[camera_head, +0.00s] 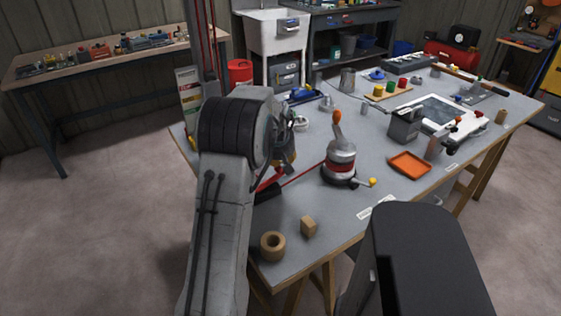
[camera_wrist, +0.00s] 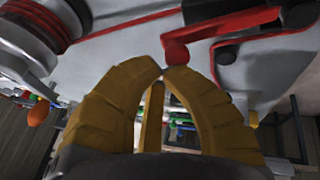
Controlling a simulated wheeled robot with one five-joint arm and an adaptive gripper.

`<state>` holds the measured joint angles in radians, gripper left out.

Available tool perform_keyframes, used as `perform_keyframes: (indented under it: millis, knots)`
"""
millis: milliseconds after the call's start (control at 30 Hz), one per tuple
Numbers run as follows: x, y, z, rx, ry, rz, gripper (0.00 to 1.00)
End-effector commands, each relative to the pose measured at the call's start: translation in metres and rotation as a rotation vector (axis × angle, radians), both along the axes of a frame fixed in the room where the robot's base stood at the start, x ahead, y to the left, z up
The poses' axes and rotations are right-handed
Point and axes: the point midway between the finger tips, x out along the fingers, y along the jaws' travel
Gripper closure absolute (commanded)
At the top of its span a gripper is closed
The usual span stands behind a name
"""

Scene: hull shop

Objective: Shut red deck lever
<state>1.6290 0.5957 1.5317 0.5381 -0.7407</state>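The red deck lever (camera_wrist: 235,24) runs across the upper right of the wrist view. A round red knob (camera_wrist: 177,53) is at one end and a dark pivot fitting at the other. In the head view a short red piece (camera_head: 270,180), seemingly the lever, shows beside my arm, partly hidden. My gripper (camera_wrist: 162,70) has yellow-brown fingers with their tips together, just below the knob in the wrist view. I cannot tell whether they touch it. Nothing shows held between them.
A winch (camera_head: 341,160) with an orange-tipped handle stands close by, a red line running from it toward the lever. A wooden ring (camera_head: 272,245), a wooden block (camera_head: 308,226) and an orange tray (camera_head: 409,165) lie on the grey table (camera_head: 345,232).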

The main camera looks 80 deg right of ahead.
Motion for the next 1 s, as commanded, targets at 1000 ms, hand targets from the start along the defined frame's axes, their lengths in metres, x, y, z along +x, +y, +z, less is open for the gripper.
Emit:
perform_keyframes:
  millis: [1000]
  knots:
    - [-0.0025, -0.0023, -0.0136, 0.001, 0.002, -0.001, 1.00]
